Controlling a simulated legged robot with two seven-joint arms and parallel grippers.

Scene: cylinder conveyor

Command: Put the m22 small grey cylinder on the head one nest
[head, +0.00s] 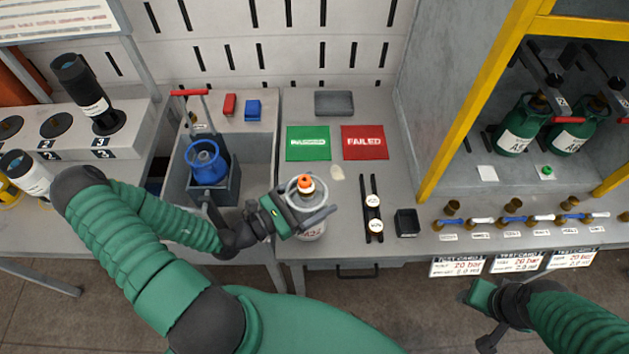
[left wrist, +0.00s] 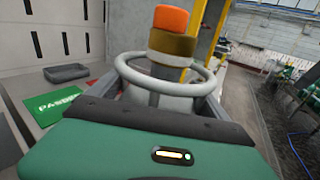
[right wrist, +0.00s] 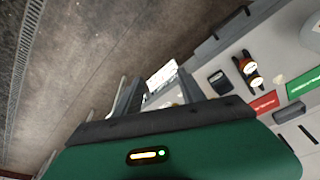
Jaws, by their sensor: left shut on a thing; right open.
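The small grey cylinder (head: 311,231) has an orange cap, a brass valve, a round collar and red lettering that is only partly readable. It stands upright at the bench's front, left of the black rail. My left gripper (head: 308,205) is shut on it near the top. The left wrist view shows its collar (left wrist: 165,72) and orange cap close up between the fingers. My right gripper (head: 488,333) is open and empty, low in front of the cabinet. Two green cylinders (head: 516,128) stand under heads in the yellow-framed cabinet. I cannot tell which place is the head one nest.
A blue cylinder (head: 206,160) sits in a grey tank to the left. A numbered rack (head: 75,146) holds a black cylinder (head: 88,95). Green PASSED (head: 308,143) and red FAILED (head: 364,142) mats lie behind. A black box (head: 407,222) and brass fittings (head: 514,206) line the right side.

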